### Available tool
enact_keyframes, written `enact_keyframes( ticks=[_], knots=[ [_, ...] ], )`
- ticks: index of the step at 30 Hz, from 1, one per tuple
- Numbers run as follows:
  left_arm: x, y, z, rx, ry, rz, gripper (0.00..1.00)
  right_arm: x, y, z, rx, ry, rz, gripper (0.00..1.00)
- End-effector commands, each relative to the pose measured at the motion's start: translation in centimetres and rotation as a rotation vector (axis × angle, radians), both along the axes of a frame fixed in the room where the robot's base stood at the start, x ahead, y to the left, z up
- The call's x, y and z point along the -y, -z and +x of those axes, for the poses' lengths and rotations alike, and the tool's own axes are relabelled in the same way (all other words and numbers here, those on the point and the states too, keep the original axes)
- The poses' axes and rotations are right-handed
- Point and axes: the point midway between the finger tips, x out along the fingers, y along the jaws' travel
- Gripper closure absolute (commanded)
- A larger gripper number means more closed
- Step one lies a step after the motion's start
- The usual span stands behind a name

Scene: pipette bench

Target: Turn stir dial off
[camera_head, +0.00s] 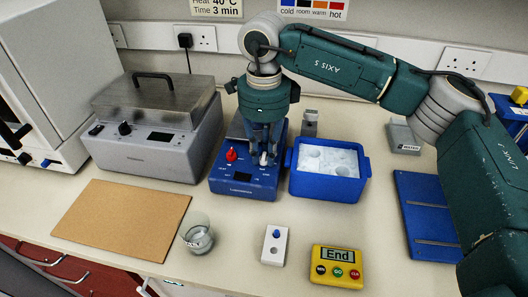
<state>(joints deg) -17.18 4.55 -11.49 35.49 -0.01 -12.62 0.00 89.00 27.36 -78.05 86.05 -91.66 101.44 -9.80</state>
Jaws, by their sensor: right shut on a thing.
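A blue hotplate stirrer (243,187) stands on the bench, with a red dial (231,154) at the left of its front and a white dial (263,159) at the right. My right gripper (264,152) points down over the stirrer, with its fingers shut on the white dial. The fingers hide part of this dial and of the stirrer's top plate. The dial's exact setting is too small to read. My left gripper is not in view.
A grey water bath (160,150) stands left of the stirrer, and a blue ice tray (327,185) stands close at its right. A glass beaker (198,235), a white switch box (274,245) and a yellow timer reading "End" (339,266) are in front. A brown board (120,221) lies front left.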

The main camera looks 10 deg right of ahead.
Motion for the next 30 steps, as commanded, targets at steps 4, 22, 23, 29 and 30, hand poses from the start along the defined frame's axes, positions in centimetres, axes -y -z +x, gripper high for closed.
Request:
enact_keyframes(
  ticks=[4, 22, 23, 29, 30],
  knots=[
    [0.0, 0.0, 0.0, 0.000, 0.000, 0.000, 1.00, 0.0, -0.3, 0.2, 0.007, 0.001, 0.002, 1.00],
    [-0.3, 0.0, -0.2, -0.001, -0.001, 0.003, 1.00, 0.0, -0.7, 0.1, 0.004, 0.001, 0.002, 0.61],
    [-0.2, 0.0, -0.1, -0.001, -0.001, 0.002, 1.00, -0.1, -1.1, 0.1, 0.004, 0.002, 0.003, 0.61],
    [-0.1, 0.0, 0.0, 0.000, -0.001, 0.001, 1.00, -0.1, -4.8, 0.1, 0.006, 0.001, 0.003, 0.61],
    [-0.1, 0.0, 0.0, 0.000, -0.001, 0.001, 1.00, -0.1, -5.7, 0.2, 0.007, 0.001, 0.002, 0.61]
  ],
)
